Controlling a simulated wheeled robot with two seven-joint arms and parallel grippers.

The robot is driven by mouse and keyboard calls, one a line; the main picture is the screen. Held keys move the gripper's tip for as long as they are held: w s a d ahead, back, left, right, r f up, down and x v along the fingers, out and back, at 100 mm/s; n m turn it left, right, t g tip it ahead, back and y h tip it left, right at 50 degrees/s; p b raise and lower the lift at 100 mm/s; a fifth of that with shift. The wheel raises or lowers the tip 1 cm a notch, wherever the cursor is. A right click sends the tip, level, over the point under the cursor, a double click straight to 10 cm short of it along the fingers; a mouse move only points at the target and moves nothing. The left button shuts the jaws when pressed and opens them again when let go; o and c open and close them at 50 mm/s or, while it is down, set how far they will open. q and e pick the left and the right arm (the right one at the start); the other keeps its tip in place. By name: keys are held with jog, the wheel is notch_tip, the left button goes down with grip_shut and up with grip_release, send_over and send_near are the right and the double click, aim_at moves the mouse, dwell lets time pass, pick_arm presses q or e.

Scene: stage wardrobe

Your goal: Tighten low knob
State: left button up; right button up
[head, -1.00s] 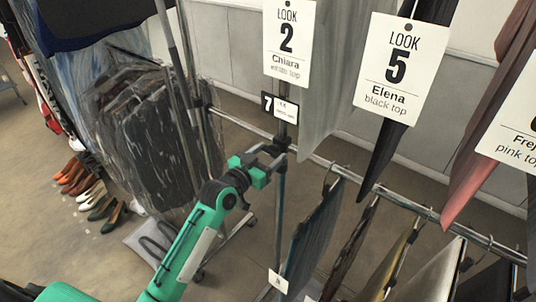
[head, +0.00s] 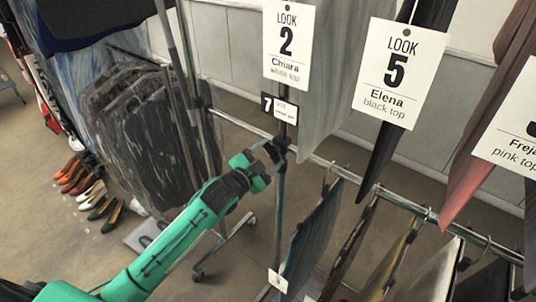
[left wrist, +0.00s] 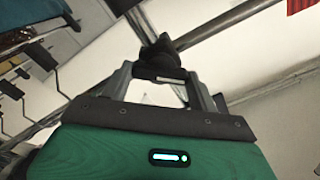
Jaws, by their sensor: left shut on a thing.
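The low knob (left wrist: 160,62) is a dark knob on the clamp where the rack's lower rail meets its upright, seen in the left wrist view. My left gripper (left wrist: 158,82) has its two fingers on either side of the knob and is shut on it. In the head view the left gripper (head: 273,157) reaches the upright (head: 281,185) just below the number 7 tag (head: 279,108). The gripper mostly hides the knob there. My right gripper is in neither view.
Garments with LOOK 2 (head: 289,42) and LOOK 5 (head: 401,70) cards hang above. More garments (head: 312,238) hang from the lower rail (head: 400,201). A covered clothes rack (head: 150,135) and several shoes (head: 92,192) stand at left. Open floor lies between.

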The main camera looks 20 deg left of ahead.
pick_arm(q)
jog(key=m, duration=0.5)
jog(key=shift+m+p, duration=0.3)
jog(key=shift+f+m, duration=0.15)
jog(key=shift+m, duration=1.95)
jog(key=o, duration=1)
jog(key=shift+d, duration=0.1)
jog(key=shift+b+v, duration=2)
jog(key=shift+v, duration=4.95)
